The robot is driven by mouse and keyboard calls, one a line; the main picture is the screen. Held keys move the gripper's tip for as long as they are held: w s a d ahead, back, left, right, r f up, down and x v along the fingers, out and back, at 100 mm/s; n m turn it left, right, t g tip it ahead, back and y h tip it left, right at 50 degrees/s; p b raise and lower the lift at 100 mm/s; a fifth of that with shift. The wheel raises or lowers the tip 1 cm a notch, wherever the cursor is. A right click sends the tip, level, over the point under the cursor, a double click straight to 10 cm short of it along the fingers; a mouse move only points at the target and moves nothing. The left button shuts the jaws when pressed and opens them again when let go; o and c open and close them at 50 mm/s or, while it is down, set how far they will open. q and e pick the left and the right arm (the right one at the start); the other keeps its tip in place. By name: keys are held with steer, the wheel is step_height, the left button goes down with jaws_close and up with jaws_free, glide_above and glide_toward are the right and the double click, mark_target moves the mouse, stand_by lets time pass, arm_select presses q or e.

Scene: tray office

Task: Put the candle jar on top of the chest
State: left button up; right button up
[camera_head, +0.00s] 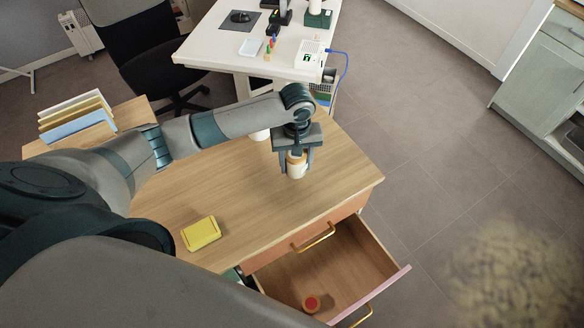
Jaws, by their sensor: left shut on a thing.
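The candle jar (296,171), a small white jar with an orange-brown top, is between the fingers of my left gripper (296,160). My left gripper is shut on it from above. The jar is upright over the right part of the wooden top of the chest (250,195). I cannot tell whether its base touches the wood. The gripper hides part of the jar's upper side. My right gripper is not in view.
The chest's drawer (351,259) is open, with a small red round thing (312,304) inside. A white thing (260,135) is partly hidden behind my arm. A white desk (225,45) stands behind.

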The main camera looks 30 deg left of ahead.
mark_target(292, 172)
arm_select(q)
steer(key=shift+a+f, duration=0.35)
steer(key=shift+a, duration=0.2)
steer(key=shift+f+p, duration=0.6)
steer(key=shift+f, duration=1.35)
steer(key=shift+s, duration=0.1)
steer(key=o, duration=1.3)
steer(key=shift+f, duration=0.15)
step_height(292, 172, up, 12)
steer(key=shift+r+b, duration=0.15)
steer(key=shift+b, duration=0.7)
